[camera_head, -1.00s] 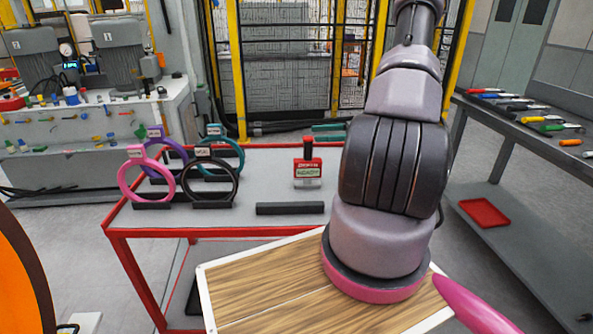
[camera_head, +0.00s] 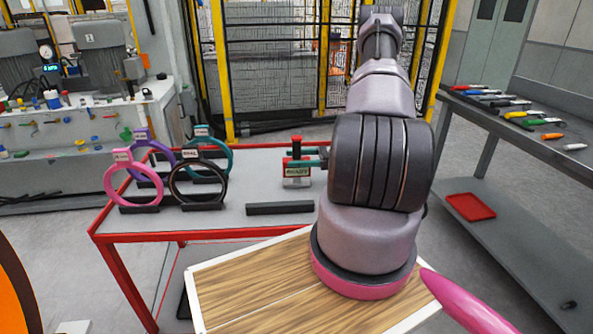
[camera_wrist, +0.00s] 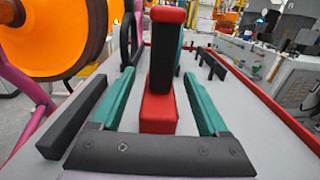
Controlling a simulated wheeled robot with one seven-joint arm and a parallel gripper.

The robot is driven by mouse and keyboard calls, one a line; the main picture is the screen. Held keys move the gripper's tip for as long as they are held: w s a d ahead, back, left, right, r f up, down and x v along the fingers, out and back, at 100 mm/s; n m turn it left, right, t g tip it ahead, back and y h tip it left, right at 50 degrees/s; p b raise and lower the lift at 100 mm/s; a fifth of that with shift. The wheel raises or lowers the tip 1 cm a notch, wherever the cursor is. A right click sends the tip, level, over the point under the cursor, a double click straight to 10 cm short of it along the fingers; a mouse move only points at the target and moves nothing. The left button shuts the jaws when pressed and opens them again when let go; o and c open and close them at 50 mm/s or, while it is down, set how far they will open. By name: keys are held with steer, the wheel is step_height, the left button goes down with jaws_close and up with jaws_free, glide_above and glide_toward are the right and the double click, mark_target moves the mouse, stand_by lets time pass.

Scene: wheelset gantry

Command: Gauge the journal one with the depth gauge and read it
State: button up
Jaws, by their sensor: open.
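The depth gauge (camera_head: 297,171) stands upright on the red-rimmed table, with a red block, dark handle and a label that seems to say "READY". In the wrist view the gauge (camera_wrist: 159,116) stands between the two teal fingers of my gripper (camera_wrist: 158,74). The fingers are open, with a visible gap on each side. In the head view my gripper (camera_head: 309,157) reaches the gauge's upper part from the right. An orange wheel (camera_head: 12,285) shows at the left edge; it also fills the wrist view's upper left (camera_wrist: 58,48). I cannot make out journal one.
Pink (camera_head: 107,190), purple, black and teal ring gauges stand on the table (camera_head: 235,219), left of the depth gauge. A black bar (camera_head: 280,208) lies in front of it. A tool bench (camera_head: 480,115) is at right, with a red tray (camera_head: 470,207) below.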

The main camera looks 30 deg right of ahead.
mark_target(287, 159)
steer(key=shift+x, duration=1.45)
jaws_close()
steer(key=shift+r, duration=0.15)
step_height(287, 159, up, 10)
